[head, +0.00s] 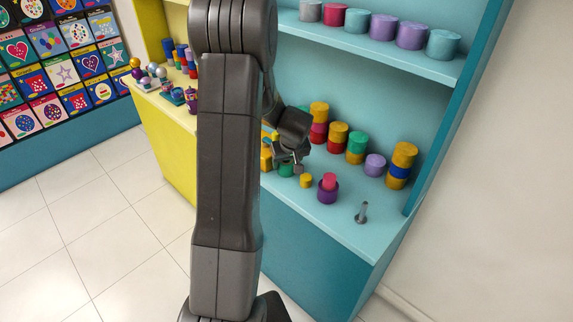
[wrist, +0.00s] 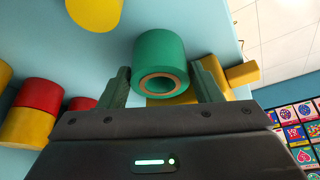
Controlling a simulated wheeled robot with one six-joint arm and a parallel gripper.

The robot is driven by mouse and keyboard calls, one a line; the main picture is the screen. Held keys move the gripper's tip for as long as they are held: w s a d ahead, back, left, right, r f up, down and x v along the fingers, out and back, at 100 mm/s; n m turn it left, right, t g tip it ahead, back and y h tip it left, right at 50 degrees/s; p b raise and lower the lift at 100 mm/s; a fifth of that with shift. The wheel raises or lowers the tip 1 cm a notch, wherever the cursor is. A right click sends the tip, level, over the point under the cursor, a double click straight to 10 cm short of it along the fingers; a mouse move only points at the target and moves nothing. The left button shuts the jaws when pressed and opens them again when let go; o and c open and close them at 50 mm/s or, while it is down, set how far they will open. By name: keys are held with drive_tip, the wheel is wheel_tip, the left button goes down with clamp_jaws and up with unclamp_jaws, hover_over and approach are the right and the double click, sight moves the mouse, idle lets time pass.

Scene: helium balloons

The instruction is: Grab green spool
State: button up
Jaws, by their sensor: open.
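A green spool (wrist: 160,50) with a tan-rimmed hole facing the camera is between the fingertips of my gripper (wrist: 162,82) in the wrist view. The fingers are open, one on each side, with a small gap visible at the left; whether the right finger touches is unclear. In the head view my gripper (head: 290,160) is low over the lower shelf, and a green spool (head: 286,170) shows just below it, partly hidden. Another green spool (head: 357,139) sits on a stack farther back.
Stacks of yellow, red and blue spools (head: 319,112) stand along the back of the shelf (head: 325,222). A yellow spool (head: 306,181), a pink-on-purple pair (head: 328,188) and a grey peg (head: 362,212) are to the right. Yellow pieces (wrist: 242,73) lie close to the right finger.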

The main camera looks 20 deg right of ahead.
drive_tip(key=shift+x, duration=0.85)
drive_tip(key=c, duration=0.8)
